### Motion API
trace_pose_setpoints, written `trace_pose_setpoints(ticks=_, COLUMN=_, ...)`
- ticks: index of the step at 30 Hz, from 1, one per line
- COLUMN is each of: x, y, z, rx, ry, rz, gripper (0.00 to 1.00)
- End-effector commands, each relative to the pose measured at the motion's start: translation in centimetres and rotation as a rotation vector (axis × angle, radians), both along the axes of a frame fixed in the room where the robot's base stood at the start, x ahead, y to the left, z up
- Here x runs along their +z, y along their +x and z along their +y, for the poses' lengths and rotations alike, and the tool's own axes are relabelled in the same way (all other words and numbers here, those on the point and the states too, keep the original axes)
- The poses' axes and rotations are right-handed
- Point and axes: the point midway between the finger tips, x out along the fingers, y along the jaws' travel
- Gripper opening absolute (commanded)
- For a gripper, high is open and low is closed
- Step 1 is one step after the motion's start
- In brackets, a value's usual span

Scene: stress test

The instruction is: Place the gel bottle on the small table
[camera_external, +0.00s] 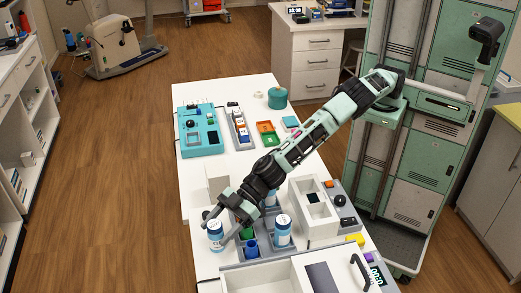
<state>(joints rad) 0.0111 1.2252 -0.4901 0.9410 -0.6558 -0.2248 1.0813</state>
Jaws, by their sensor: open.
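Several white bottles with blue labels stand on the near part of the long white table (205,172). One bottle (216,243) is near the table's left edge, another (283,237) stands in a grey holder, and a third is partly hidden behind my arm. I cannot tell which one is the gel bottle. My gripper (215,226) is open, with its fingers around or just above the top of the left bottle; contact is not clear. I cannot tell for sure which surface is the small table.
Green and blue cups (251,248) stand beside the right bottle. A white box (315,207) and a large white tray with a black handle (360,271) are close by. A teal device (199,131) and small coloured bins (267,134) lie farther back. The wooden floor at left is clear.

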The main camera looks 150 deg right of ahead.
Motion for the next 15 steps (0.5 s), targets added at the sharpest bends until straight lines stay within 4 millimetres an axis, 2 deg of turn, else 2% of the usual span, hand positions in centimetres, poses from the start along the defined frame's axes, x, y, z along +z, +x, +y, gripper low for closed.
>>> trace_pose_setpoints(ticks=4, x=0.5, y=-1.6, z=0.2, rx=-0.005, ry=0.001, rz=-0.004, gripper=0.61)
trace_pose_setpoints(ticks=6, x=2.9, y=-1.5, z=0.0, rx=-0.006, ry=0.005, rz=-0.010, gripper=0.61)
trace_pose_setpoints(ticks=9, x=4.8, y=-1.5, z=0.0, rx=-0.006, ry=0.003, rz=-0.008, gripper=0.61)
trace_pose_setpoints(ticks=15, x=7.1, y=-1.5, z=0.1, rx=-0.005, ry=0.002, rz=-0.006, gripper=0.61)
